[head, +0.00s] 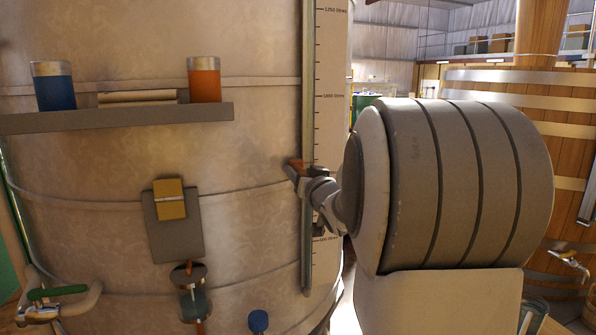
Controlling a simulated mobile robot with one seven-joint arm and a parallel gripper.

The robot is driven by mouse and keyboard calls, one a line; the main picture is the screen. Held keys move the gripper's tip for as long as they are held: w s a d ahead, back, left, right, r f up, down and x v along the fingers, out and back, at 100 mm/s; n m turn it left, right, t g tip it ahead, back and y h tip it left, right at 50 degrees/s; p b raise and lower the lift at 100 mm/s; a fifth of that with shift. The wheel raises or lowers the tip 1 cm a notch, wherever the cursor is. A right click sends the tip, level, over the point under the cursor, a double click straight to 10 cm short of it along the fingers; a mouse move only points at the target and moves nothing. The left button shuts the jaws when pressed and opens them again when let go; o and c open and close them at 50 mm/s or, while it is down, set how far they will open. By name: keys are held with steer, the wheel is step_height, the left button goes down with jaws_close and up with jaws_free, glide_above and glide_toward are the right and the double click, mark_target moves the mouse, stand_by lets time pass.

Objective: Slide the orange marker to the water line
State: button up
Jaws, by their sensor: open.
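A tall sight tube (308,90) runs down the side of the big metal tank, beside a pale scale (332,60) marked in litres. A small orange-brown piece, which looks like the orange marker (295,165), shows at the tube between the middle and lower printed litre marks. My gripper (299,174) is open at the tube, right by this piece. My wrist and arm cover part of the scale. I cannot tell whether the fingers touch the marker or stand around it. I cannot make out the water line in the tube.
A shelf (120,118) on the tank holds a blue jar (53,88) and an orange jar (204,80). Below are a plate with a yellow block (170,198), a blue knob (258,321) and a green-handled valve (57,292). A wooden vat (565,130) stands behind at right.

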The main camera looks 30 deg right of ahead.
steer(key=shift+c, duration=0.2)
jaws_close()
stand_by(1.4)
